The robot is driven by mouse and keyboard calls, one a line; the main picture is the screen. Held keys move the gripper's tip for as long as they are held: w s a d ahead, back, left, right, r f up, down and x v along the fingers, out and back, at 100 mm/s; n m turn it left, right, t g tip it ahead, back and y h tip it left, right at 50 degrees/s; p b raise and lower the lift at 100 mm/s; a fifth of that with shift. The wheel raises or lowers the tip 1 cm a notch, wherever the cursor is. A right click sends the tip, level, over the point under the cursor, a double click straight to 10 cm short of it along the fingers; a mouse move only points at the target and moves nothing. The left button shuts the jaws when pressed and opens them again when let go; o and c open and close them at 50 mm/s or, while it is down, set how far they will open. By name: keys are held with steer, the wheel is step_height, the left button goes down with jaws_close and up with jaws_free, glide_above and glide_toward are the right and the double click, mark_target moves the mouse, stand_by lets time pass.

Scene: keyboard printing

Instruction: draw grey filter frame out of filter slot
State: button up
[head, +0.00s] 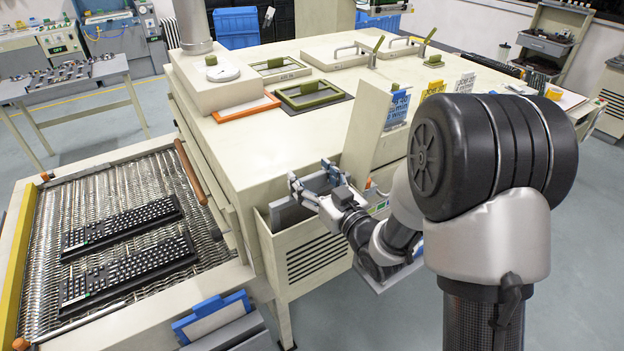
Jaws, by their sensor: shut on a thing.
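The grey filter frame (287,214) stands upright in the open top of the filter slot (270,240), a cream box with a vented front on the side of the big machine. Its upper part shows at the slot's mouth; its lower part is hidden inside. My gripper (311,180) is at the frame's top edge, shut on it. My wrist comes in from the right and covers the slot's right end. The exact contact of the fingers is too small to see.
A conveyor (110,190) with two black keyboards (122,226) lies to the left. A blue-handled frame (212,316) stands at the front. Green-handled frames (312,95) and an orange-edged frame (246,109) lie on the machine top (290,140). An upright panel (365,130) rises behind my wrist.

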step_height(320, 180, up, 13)
steer(key=p, duration=0.7)
stand_by(1.4)
steer(key=shift+r, duration=0.1)
step_height(320, 180, up, 4)
steer(key=shift+f+p, duration=0.1)
steer(key=shift+p, duration=0.95)
